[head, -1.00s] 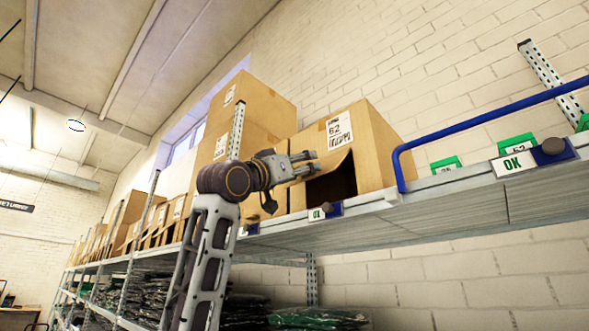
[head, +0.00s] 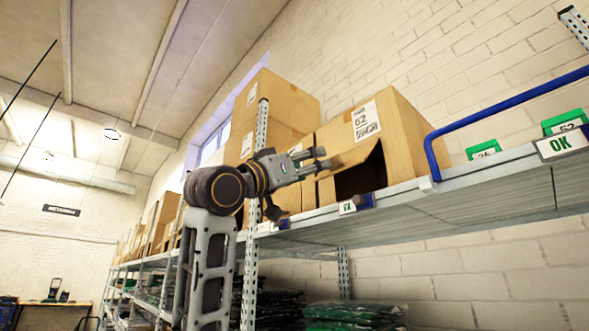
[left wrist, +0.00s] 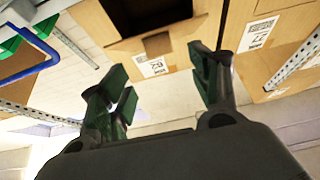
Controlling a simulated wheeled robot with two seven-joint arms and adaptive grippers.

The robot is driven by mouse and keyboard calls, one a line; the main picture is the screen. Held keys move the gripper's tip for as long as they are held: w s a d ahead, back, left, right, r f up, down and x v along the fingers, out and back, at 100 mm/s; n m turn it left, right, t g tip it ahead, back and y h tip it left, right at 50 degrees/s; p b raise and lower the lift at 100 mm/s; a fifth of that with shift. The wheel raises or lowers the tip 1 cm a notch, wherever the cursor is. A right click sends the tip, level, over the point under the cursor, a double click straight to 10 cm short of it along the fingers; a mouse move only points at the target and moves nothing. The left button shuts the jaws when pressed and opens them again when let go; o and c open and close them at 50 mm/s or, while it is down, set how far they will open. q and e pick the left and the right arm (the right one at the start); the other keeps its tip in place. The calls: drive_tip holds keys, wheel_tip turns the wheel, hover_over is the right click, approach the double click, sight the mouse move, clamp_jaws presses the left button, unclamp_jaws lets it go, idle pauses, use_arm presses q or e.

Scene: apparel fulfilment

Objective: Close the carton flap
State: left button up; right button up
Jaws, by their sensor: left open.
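The carton (head: 398,122), marked 62, stands on the upper shelf with a dark opening low in its front. Its flap (head: 354,155) is raised and sticks out above the opening. The left wrist view shows the carton (left wrist: 88,20) upside down, with the opening at the top. My left gripper (head: 324,162) is in front of the carton, just left of the flap. In the left wrist view, its fingers (left wrist: 168,90) are spread with nothing between them. I cannot tell whether a finger touches the flap. My right gripper is not in view.
Stacked cartons (head: 268,105) stand behind and left of my gripper. A metal upright (head: 262,130) is close behind my arm. A blue rail (head: 505,103) and green bins (head: 484,147) are at right. The shelf edge (head: 470,200) runs below; bagged garments (head: 350,313) lie underneath.

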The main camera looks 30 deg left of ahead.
use_arm(q)
drive_tip(key=shift+v, duration=2.05)
